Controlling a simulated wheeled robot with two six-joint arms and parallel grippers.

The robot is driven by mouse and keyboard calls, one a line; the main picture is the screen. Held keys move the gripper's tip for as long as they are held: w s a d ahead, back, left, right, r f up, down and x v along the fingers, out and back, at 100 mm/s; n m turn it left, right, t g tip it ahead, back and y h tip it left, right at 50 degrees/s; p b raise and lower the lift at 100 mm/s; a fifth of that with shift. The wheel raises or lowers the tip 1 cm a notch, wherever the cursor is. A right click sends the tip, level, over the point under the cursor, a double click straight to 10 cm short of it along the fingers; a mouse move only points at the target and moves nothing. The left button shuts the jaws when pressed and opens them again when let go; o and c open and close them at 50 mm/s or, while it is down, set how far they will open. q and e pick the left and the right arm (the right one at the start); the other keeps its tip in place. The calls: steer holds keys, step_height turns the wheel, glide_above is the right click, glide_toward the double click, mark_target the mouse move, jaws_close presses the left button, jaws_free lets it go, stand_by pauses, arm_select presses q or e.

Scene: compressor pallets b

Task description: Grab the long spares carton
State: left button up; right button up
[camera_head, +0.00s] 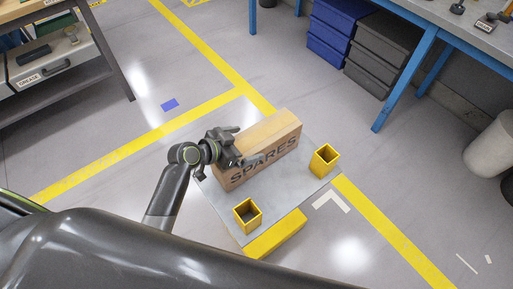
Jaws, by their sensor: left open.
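The long spares carton (278,148) is a brown box with SPARES printed on its side. It lies on a grey platform (275,196) with yellow sockets at its corners. My left gripper (243,146) is open at the carton's left end, overlapping its top and side in the head view. I cannot tell whether the fingers touch the carton. The gripper hides part of the carton's left end. My right gripper is not in view.
Yellow square sockets stand at the platform's right (324,160) and front (247,215) corners. A blue-legged workbench (428,28) with blue and dark crates (338,28) is at upper right. A shelf (65,80) is at upper left. Floor around the platform is clear.

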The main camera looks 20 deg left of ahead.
mark_target(251, 140)
arm_select(q)
steer(key=shift+x, duration=1.75)
steer(key=shift+a, duration=0.15)
steer(key=c, duration=2)
steer(key=shift+o, duration=0.2)
steer(key=shift+w+r, duration=0.1)
steer(key=shift+r, duration=0.05)
